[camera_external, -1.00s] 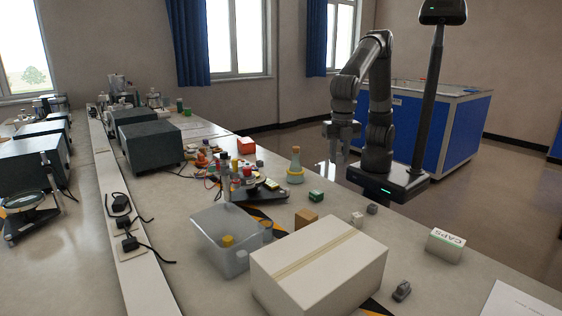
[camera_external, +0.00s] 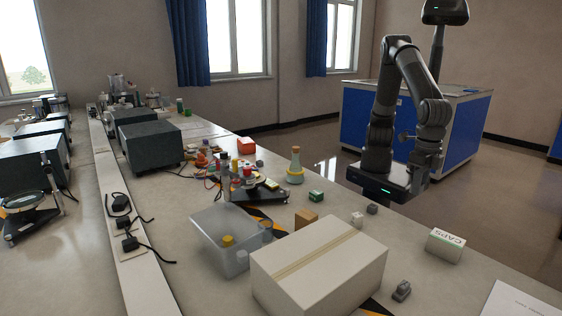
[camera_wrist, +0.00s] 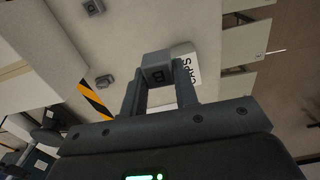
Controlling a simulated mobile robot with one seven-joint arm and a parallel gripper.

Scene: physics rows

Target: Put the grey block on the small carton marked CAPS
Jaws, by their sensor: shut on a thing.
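The grey block (camera_wrist: 155,72), marked with a dark letter, is between the two fingers of my gripper (camera_wrist: 160,88) in the wrist view. The fingers are shut on it. The small white carton marked CAPS (camera_wrist: 187,68) shows beyond the block, partly hidden by it and a finger. In the external view the carton (camera_external: 446,246) stands on the table near its right edge. My gripper (camera_external: 418,186) hangs pointing down, behind and left of the carton and apart from it. The held block is too small to make out there.
A large closed box (camera_external: 318,268) stands left of the carton. A clear bin (camera_external: 222,245) is farther left. A paper sheet (camera_external: 520,303) lies front right.

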